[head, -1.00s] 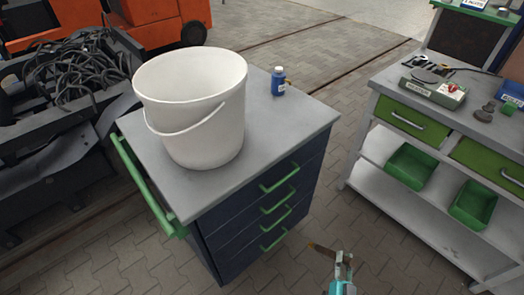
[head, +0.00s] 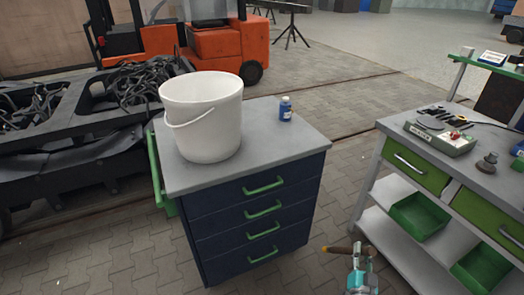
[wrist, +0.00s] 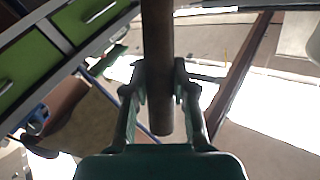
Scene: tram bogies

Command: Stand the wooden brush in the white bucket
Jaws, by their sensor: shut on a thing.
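The white bucket (head: 207,125) stands upright on the grey top of a dark blue drawer cabinet, its wire handle hanging down the near side. My gripper (head: 360,254) is low at the bottom right of the head view, in front of the cabinet and apart from the bucket. It is shut on the wooden brush (head: 340,249), whose brown handle sticks out to the left. In the wrist view the brush handle (wrist: 158,60) runs between the two fingers (wrist: 160,90). The bristles cannot be made out.
The drawer cabinet (head: 258,205) has green handles and a blue bottle (head: 285,108) on top. A workbench (head: 400,130) with green bins and drawers stands at the right. A dark bogie frame (head: 70,150) is at the left. Paved floor is free between cabinet and workbench.

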